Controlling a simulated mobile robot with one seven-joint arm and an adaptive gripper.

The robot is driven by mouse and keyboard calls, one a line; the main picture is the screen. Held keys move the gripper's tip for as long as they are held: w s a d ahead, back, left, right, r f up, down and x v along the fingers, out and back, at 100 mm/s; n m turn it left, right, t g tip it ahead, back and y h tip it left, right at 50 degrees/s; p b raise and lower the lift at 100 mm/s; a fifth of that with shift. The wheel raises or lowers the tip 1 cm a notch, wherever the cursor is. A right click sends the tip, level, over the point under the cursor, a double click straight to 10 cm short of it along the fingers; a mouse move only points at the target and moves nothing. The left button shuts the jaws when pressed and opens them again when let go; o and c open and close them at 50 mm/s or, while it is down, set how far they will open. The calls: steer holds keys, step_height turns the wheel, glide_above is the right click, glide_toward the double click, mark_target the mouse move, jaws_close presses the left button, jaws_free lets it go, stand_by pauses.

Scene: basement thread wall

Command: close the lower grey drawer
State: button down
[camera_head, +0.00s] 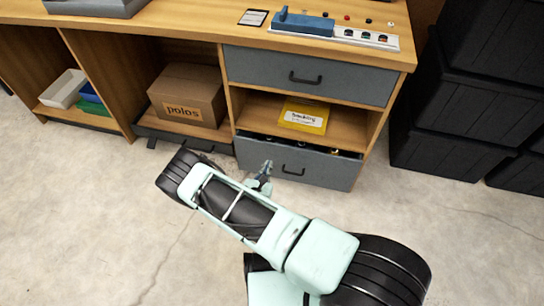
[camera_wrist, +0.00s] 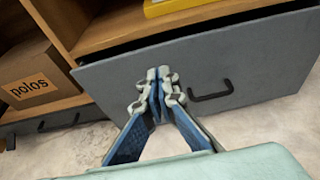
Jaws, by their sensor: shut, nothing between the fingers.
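The lower grey drawer (camera_head: 325,168) is at the bottom right of the wooden workbench. It stands partly open, with a dark gap and some small contents showing behind its top edge. Its front (camera_wrist: 255,80) fills much of the wrist view, with a black handle (camera_wrist: 212,91) right of the fingers. My gripper (camera_head: 266,168) is shut and empty, at the left part of the drawer front. In the wrist view my gripper's fingertips (camera_wrist: 157,78) are together against or just in front of the grey panel. I cannot tell whether they touch it.
An upper grey drawer (camera_head: 308,76) is shut above an open shelf with a yellow box (camera_head: 304,115). A cardboard box (camera_head: 187,95) sits in the compartment to the left. Black crates (camera_head: 440,150) stand at the right. The concrete floor in front is clear.

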steer(key=v, duration=0.4)
steer(key=b, duration=0.7)
glide_toward(276, 148)
steer(key=x, duration=0.5)
steer(key=shift+w+f, duration=0.15)
steer(key=shift+f, duration=0.25)
steer(key=shift+w+d+r, duration=0.15)
steer(key=shift+w, duration=0.4)
